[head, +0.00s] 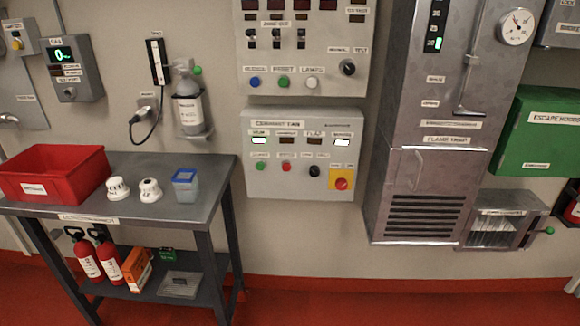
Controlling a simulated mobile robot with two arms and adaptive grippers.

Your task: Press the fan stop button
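The fan panel (303,187) is a pale grey box on the wall, just right of the picture's middle. Its lower row has a green button (261,166), a red button (286,166) and a black knob (314,171). A larger red mushroom button (341,184) sits on a yellow plate at the lower right. The small labels are too blurred to read surely; the red button looks like a stop button. Neither gripper is in view.
A grey table (215,170) at the left bears a red bin (52,172), two white detectors and a blue-lidded tub. A lamp-test panel (300,15) hangs above the fan panel. A metal cabinet (430,100) stands to its right. The wall before the panel is unobstructed.

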